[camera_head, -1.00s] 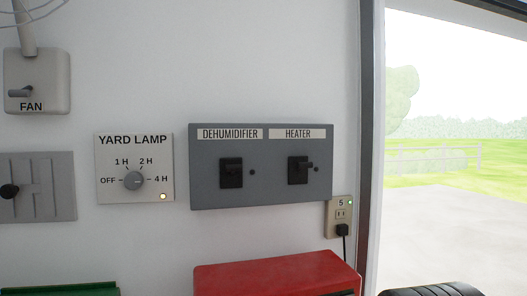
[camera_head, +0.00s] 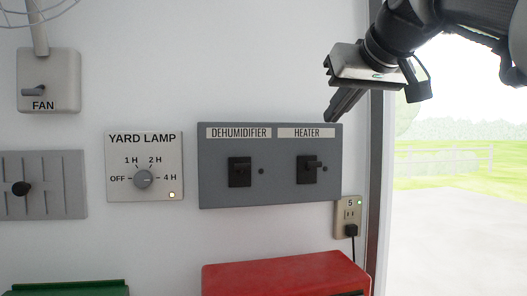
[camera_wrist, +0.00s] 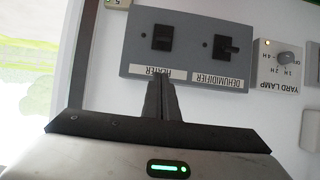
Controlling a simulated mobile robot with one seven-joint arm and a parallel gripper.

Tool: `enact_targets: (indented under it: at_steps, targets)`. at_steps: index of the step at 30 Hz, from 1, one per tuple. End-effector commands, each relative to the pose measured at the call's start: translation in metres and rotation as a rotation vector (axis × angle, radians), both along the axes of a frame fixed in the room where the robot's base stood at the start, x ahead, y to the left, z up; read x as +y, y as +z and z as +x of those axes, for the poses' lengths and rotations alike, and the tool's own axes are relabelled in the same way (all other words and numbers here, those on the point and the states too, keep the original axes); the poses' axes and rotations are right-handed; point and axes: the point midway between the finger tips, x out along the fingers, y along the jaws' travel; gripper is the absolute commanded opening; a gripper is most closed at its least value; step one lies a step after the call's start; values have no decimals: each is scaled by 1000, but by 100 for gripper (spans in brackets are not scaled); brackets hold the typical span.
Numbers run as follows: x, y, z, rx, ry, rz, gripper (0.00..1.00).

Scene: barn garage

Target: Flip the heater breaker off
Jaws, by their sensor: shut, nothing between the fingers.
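The heater breaker (camera_head: 307,169) is a black switch with a small protruding lever, on the right half of a grey wall panel (camera_head: 220,200) under the HEATER label (camera_head: 307,133). It also shows upside down in the wrist view (camera_wrist: 162,38). The dehumidifier breaker (camera_head: 240,171) is a similar switch to its left. My gripper (camera_head: 331,117) is shut and empty, its fingertips at the panel's top right edge in the head view, above the heater breaker. In the wrist view the fingers (camera_wrist: 158,84) overlap the HEATER label. I cannot tell whether they touch the panel.
A yard lamp dial (camera_head: 143,179) and a fan switch (camera_head: 38,92) are on the wall to the left. An outlet (camera_head: 347,214) with a plug sits below right of the panel. A red box (camera_head: 285,277) stands below. An open doorway is at right.

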Motion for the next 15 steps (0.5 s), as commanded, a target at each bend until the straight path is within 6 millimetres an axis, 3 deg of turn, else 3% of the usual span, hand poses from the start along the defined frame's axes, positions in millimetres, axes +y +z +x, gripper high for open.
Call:
enact_targets:
  at_steps: [15]
  targets:
    - [1,-1,9,-6,2,-2,0]
